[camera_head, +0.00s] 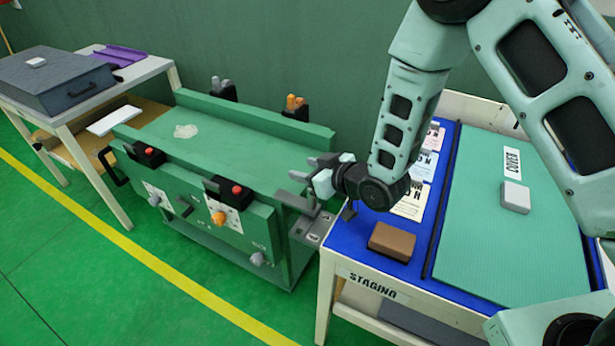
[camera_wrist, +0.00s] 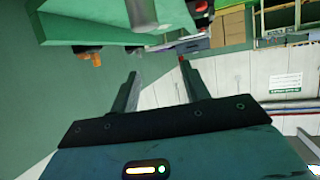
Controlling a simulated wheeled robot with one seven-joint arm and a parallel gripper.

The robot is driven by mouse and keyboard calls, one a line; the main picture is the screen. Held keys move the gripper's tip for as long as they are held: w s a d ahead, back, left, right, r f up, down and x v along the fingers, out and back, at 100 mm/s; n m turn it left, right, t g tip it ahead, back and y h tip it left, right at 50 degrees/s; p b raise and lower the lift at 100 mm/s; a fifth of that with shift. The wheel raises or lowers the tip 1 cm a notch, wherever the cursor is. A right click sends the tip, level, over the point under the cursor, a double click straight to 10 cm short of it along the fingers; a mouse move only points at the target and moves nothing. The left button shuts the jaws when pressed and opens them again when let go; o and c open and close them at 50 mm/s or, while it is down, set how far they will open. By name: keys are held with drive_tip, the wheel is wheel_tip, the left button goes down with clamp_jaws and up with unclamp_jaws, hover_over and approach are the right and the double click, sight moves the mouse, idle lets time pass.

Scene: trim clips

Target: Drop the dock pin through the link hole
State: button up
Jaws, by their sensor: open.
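My gripper (camera_head: 305,168) is open, above the right end of the green cart (camera_head: 180,155), with its fingers pointing left. In the wrist view its two fingers (camera_wrist: 158,92) are apart with nothing between them. A grey link-like plate (camera_head: 316,228) lies low in the gap between the cart and the staging table. A grey bar or handle (camera_head: 295,203) stands just above the plate, below my gripper. I cannot tell whether this is the dock pin or whether it sits in a hole. No link hole can be made out clearly.
The staging table (camera_head: 345,276) stands at the right, with a brown block (camera_head: 392,241), cards and a green cover panel (camera_head: 500,235). Clamps with red and orange knobs line the cart's rails. A side table (camera_head: 140,72) holds a dark case (camera_head: 60,85). Green floor is free in front.

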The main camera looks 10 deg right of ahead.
wheel_tip(320, 180, up, 7)
idle(0.3)
idle(0.4)
drive_tip(key=s+d+r+g+h, duration=0.2)
drive_tip(key=s+d+r+g, duration=0.1)
drive_tip(key=s, duration=0.7)
drive_tip(key=s+d+r+g+h, duration=0.2)
drive_tip(key=s+r+g+h, duration=0.1)
drive_tip(key=s, duration=0.7)
drive_tip(key=s+d+r+g+h, duration=0.3)
drive_tip(key=s+g, duration=0.1)
drive_tip(key=s, duration=0.6)
drive_tip(key=shift+s+d+r+m, duration=0.15)
drive_tip(key=shift+s+d+m, duration=0.15)
drive_tip(key=shift+s, duration=0.1)
